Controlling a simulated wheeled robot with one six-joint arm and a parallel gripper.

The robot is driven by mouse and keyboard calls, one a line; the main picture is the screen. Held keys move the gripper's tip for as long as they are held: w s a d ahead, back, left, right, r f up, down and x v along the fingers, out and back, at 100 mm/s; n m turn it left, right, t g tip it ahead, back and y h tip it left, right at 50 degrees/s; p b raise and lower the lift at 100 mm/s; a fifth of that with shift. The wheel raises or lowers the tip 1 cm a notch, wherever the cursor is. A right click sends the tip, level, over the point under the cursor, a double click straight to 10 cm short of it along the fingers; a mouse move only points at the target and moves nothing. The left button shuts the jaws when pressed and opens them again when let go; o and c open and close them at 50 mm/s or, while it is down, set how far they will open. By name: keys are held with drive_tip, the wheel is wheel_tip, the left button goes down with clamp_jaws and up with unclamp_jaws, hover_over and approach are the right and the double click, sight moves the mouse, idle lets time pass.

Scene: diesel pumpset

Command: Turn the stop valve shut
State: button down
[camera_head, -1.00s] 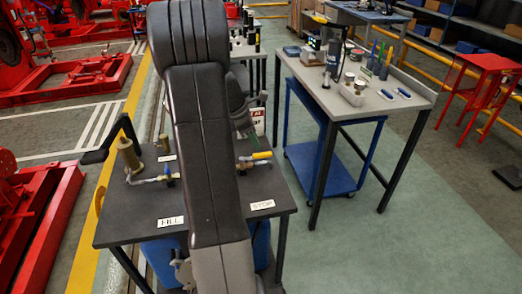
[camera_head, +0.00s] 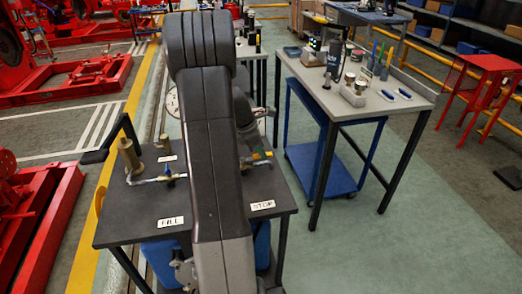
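The stop valve (camera_head: 259,163) is on the dark bench top, behind the STOP label (camera_head: 262,205). Only a short length of its brass pipe and a little of its handle show to the right of my arm; the rest is hidden. My gripper (camera_head: 257,146) is low over the valve handle, partly behind my arm link. Its fingers are too small and covered to tell whether they touch the handle or are open or shut.
The fill valve (camera_head: 169,178), with a blue handle, and a brass cylinder (camera_head: 129,157) stand on the bench's left, behind the FILL label (camera_head: 170,222). A grey workbench (camera_head: 345,110) with tools stands to the right. Green floor (camera_head: 400,235) at the right front is clear.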

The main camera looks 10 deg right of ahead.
drive_tip(key=shift+s, duration=0.1)
drive_tip(key=s+m+g+p, duration=0.1)
drive_tip(key=m, duration=0.1)
drive_tip(key=s+m+g+p, duration=0.1)
drive_tip(key=m, duration=0.1)
drive_tip(key=s+a+m+p, duration=0.1)
drive_tip(key=m, duration=0.2)
drive_tip(key=shift+s+a+r+g+y, duration=0.1)
drive_tip(key=shift+s+g+y, duration=0.2)
drive_tip(key=shift+g, duration=0.1)
drive_tip(key=m, duration=0.1)
drive_tip(key=s+a+m, duration=0.1)
drive_tip(key=shift+m+g+y+p, duration=0.3)
drive_tip(key=shift+m+y+p, duration=0.1)
drive_tip(key=a+m, duration=0.1)
drive_tip(key=s+m+y, duration=0.1)
drive_tip(key=m, duration=0.1)
drive_tip(key=shift+a+m+g+p, duration=0.3)
drive_tip(key=shift+a+g+p, duration=0.05)
drive_tip(key=shift+g+p, duration=0.05)
drive_tip(key=shift+s+a+m+y+p, duration=0.15)
drive_tip(key=shift+a+m+y, duration=0.4)
drive_tip(key=shift+m, duration=0.55)
drive_tip(key=shift+s+a+m+y+p, duration=0.15)
drive_tip(key=shift+a+m+y, duration=0.2)
drive_tip(key=shift+a+m, duration=0.55)
drive_tip(key=shift+d, duration=0.25)
drive_tip(key=c, duration=1.4)
unclamp_jaws()
drive_tip(key=shift+o, duration=0.2)
